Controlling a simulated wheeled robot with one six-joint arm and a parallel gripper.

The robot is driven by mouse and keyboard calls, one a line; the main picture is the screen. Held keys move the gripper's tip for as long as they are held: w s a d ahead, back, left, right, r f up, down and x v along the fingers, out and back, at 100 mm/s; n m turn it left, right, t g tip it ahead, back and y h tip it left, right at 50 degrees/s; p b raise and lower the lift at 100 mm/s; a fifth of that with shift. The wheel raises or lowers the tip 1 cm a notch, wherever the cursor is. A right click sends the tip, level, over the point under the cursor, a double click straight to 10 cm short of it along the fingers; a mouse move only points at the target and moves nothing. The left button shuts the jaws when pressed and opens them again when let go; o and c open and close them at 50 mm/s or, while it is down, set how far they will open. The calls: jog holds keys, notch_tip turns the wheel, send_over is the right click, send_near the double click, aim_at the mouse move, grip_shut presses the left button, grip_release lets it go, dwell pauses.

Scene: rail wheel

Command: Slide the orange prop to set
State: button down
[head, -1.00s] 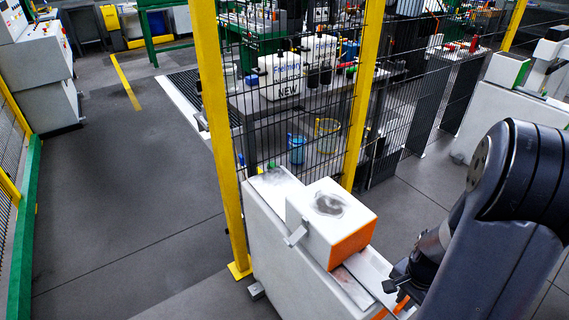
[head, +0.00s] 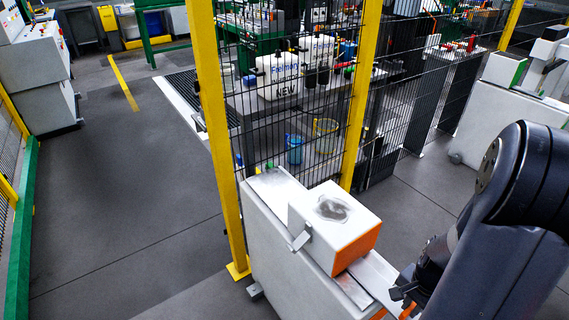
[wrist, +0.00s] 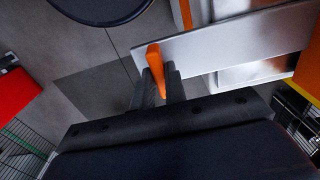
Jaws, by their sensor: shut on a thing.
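The orange prop (wrist: 154,58) is a short upright peg in the wrist view, at the edge of a long pale metal plate (wrist: 225,40). My gripper (wrist: 158,78) is shut on it, a dark finger on either side. In the head view my gripper (head: 403,291) is at the lower right, beside the pale plate (head: 374,272) that runs out from under a white box with an orange face (head: 333,222). A bit of orange (head: 407,309) shows just below the fingers.
The white box sits on a long white machine body (head: 283,240). A yellow post (head: 212,130) and mesh fence stand close behind it. Grey floor (head: 130,200) is open at left. A red surface (wrist: 15,95) shows at left in the wrist view.

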jog(key=shift+s+d, duration=0.5)
jog(key=shift+s, duration=0.25)
jog(key=shift+s+d, duration=0.45)
jog(key=shift+s, duration=0.25)
jog(key=c, duration=1.2)
grip_release()
jog(key=shift+c, duration=0.2)
notch_tip(320, 180, up, 6)
jog(key=p, duration=0.4)
jog(key=shift+p, duration=0.35)
